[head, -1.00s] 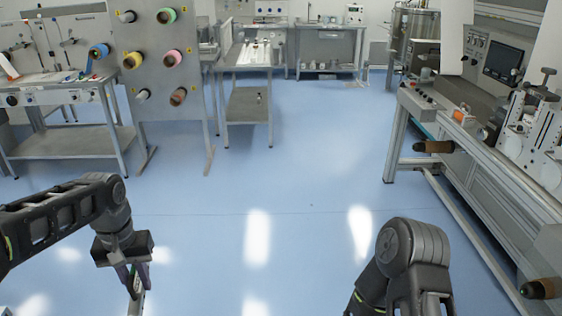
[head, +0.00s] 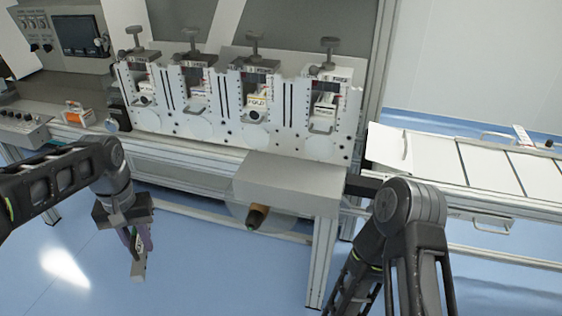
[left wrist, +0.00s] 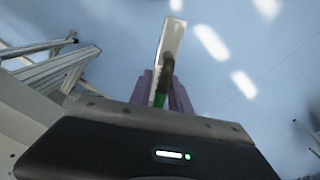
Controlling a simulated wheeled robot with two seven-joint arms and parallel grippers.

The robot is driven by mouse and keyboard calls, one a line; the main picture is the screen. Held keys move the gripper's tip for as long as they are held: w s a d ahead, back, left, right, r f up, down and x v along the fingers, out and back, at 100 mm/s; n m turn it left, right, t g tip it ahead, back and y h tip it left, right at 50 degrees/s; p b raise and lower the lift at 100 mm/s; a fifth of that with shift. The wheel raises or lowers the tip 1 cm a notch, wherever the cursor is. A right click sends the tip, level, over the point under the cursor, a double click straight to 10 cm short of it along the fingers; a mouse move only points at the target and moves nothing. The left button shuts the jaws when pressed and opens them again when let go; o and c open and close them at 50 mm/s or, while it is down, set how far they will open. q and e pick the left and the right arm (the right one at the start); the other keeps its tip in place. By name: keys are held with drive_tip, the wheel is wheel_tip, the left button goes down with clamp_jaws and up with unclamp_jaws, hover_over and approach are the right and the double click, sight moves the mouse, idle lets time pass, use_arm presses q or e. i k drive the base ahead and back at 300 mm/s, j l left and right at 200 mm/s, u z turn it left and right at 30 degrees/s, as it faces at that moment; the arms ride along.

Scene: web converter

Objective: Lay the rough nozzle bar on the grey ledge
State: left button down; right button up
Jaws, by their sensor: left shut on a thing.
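My left gripper (head: 136,240) is shut on the nozzle bar (head: 138,267), a pale grey bar that hangs down over the blue floor. In the left wrist view the bar (left wrist: 172,42) sticks out from between the purple fingers (left wrist: 160,88), with a dark part and a green part near the grip. Its surface texture is too small to judge. A flat grey ledge (head: 290,178) juts from the front of the machine, to the right of and above the gripper in the head view. Its visible top is bare. My right gripper is out of view; only its arm shows.
The machine carries a row of several white units with dark knobs (head: 255,95) behind the ledge. A brown-ended roller (head: 257,215) protrudes below the ledge. An orange item (head: 75,113) sits on the left bench. A white-panelled table (head: 450,160) stands at right. Floor before the machine is open.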

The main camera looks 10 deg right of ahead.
sight(290, 177)
drive_tip(key=i+j+z, duration=0.15)
drive_tip(key=z, duration=0.25)
drive_tip(key=i+j+z, duration=0.1)
drive_tip(key=j+z, duration=0.2)
drive_tip(key=z, duration=0.15)
drive_tip(key=i+j+z, duration=0.1)
drive_tip(key=j+z, duration=0.15)
drive_tip(key=z, duration=0.15)
drive_tip(key=j+z, duration=0.6)
drive_tip(key=z, duration=0.2)
drive_tip(key=i+j+z, duration=0.15)
drive_tip(key=i, duration=0.4)
